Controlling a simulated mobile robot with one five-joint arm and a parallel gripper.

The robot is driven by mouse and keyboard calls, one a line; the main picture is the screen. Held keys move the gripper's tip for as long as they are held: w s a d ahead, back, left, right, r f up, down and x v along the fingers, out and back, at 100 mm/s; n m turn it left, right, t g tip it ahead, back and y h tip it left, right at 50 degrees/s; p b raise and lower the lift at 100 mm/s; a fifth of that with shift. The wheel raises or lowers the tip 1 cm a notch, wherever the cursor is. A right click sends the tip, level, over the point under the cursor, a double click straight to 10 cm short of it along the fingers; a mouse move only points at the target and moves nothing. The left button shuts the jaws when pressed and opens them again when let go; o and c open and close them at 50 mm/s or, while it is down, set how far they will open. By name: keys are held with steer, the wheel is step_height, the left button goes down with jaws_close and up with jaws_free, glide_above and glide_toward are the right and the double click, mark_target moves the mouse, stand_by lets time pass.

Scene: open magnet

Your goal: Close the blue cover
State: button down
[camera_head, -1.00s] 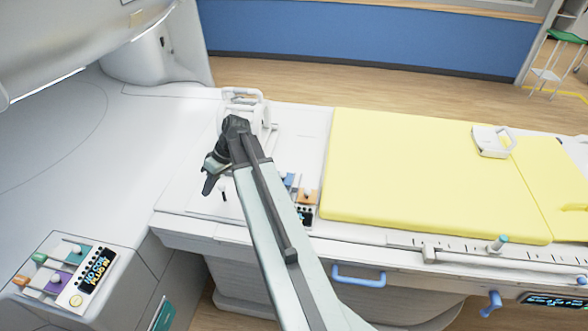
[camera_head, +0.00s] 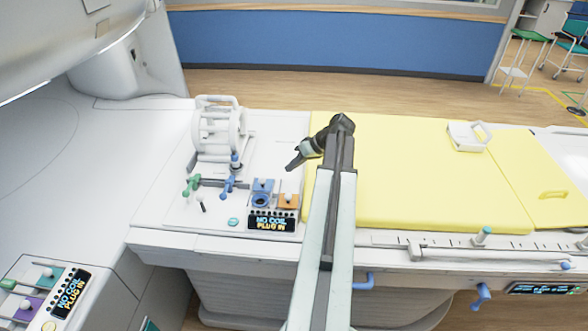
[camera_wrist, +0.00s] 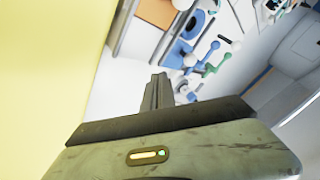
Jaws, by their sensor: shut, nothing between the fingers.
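The blue cover (camera_head: 263,186) is a small blue flap at the front of the white coil panel. It stands open behind a round blue socket (camera_head: 261,201), which shows uncovered. Blue parts of this socket also show at the top of the wrist view (camera_wrist: 197,22). My gripper (camera_head: 291,168) is shut and empty. It is above the panel's right side, up and to the right of the blue cover, apart from it. In the wrist view its closed fingers (camera_wrist: 158,78) point toward the panel.
An orange cover (camera_head: 288,200) sits right of the blue one, above a "NO COIL PLUG IN" display (camera_head: 270,222). Blue (camera_head: 228,186) and green (camera_head: 192,185) handles and a white coil (camera_head: 218,130) stand to the left. A yellow mattress (camera_head: 420,170) lies right.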

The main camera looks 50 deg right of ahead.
mark_target(263, 180)
steer(key=b+x, duration=0.4)
steer(key=x, duration=0.2)
steer(key=shift+f, duration=0.35)
steer(key=a+r+p, duration=0.1)
steer(key=a+p, duration=0.1)
steer(key=shift+w+a+r, duration=0.3)
steer(key=shift+w+r, duration=0.05)
steer(key=shift+r, duration=0.05)
steer(key=shift+w+a, duration=0.3)
steer(key=shift+a, duration=0.1)
